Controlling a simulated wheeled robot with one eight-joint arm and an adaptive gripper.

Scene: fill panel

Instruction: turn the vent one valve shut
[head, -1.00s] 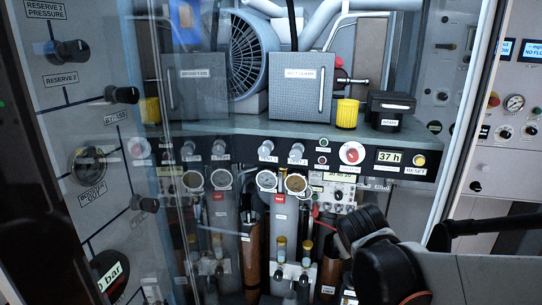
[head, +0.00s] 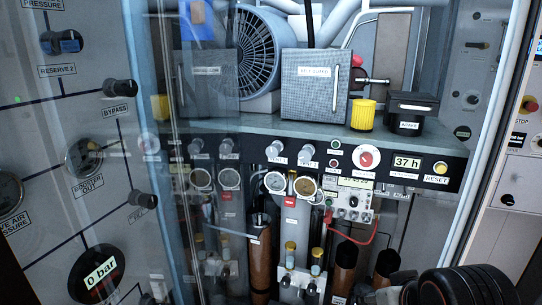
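Two grey knobs stand side by side on the dark control strip under the shelf: a left knob (head: 274,149) and a right knob (head: 307,150). Each has a small white label below that looks like a vent label, but the numbers are too small to read surely. I cannot tell how far either knob is turned. A round gauge (head: 275,182) sits under the left knob and another gauge (head: 305,186) under the right one. Part of my arm, dark and ribbed, shows at the bottom right, well below the knobs. My gripper's fingertips are not seen.
A glass pane with reflections and a blue-grey frame edge stands left of the knobs. The left panel has a protruding bypass knob (head: 120,88) and a 0 bar display (head: 99,272). A yellow cap (head: 362,115) and a black intake box (head: 408,112) stand on the shelf (head: 300,128).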

